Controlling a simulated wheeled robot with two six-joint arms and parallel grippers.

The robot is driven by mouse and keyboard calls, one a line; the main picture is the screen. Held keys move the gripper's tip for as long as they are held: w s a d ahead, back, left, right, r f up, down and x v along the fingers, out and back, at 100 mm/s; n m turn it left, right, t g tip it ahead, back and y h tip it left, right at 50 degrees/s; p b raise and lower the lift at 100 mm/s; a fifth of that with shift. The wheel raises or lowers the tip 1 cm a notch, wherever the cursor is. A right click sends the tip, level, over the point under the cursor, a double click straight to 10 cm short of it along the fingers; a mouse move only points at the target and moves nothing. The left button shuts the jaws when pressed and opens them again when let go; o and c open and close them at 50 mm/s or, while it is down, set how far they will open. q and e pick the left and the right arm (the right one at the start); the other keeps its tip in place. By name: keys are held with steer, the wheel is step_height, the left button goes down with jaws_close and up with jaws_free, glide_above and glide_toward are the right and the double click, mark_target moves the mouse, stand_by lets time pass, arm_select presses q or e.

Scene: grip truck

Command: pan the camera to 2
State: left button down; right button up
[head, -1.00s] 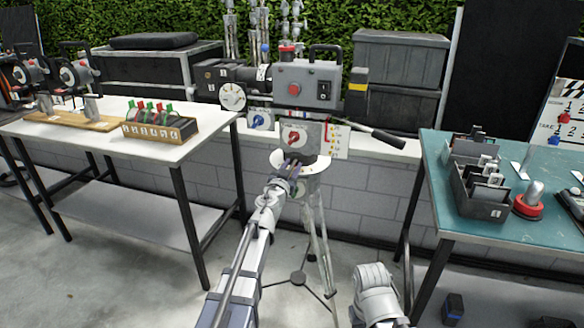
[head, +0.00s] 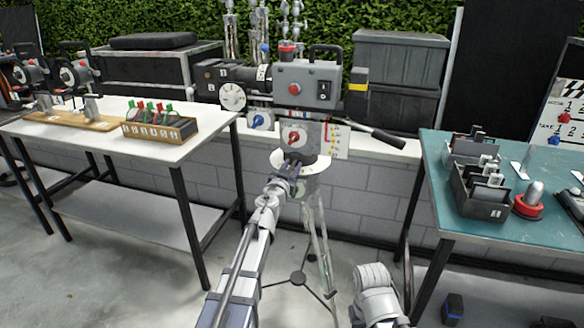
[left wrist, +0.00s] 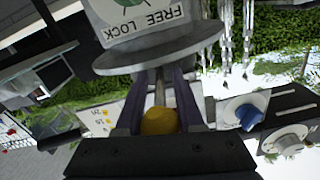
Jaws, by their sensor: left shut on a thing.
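The grey camera (head: 308,84) stands on a tripod (head: 322,235) behind my left arm, its lens pointing left. Below its body is a panel with a red knob (head: 294,138), and a blue knob (head: 260,121) is to the left. A pale round collar (head: 318,166) lies under the panel. My left gripper (head: 294,170) is at this collar. In the left wrist view, its fingers are shut around a yellow-tipped lever (left wrist: 160,121) below a FREE/LOCK plate (left wrist: 150,20). The pan numbers are too small to read. My right gripper is out of view.
A black pan handle (head: 375,132) sticks out right of the camera. A white table (head: 75,138) with a numbered tray (head: 160,131) is at left. A teal table (head: 490,226) with boxes is at right. A low block wall (head: 385,185) runs behind the tripod.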

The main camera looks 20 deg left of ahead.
arm_select(q)
steer(key=shift+w+a+m+h, duration=0.15)
steer(key=shift+a+m+h, duration=0.4)
steer(key=shift+h, duration=0.25)
steer(key=shift+w+a+m+h, duration=0.15)
steer(key=shift+a+m+h, duration=0.35)
steer(key=shift+h, duration=0.3)
steer(key=shift+w+a+m+g+h, duration=0.1)
steer(key=shift+a+m+g+h, duration=0.35)
steer(key=shift+h, duration=0.3)
steer(key=shift+a+m+g+h, duration=0.3)
steer(key=shift+m+h, duration=0.2)
steer(key=shift+h, duration=0.25)
steer(key=c, duration=0.6)
jaws_free()
steer(key=shift+c, duration=0.2)
steer(key=v, duration=0.7)
steer(key=shift+s, duration=0.4)
steer(key=shift+s+a+f, duration=0.1)
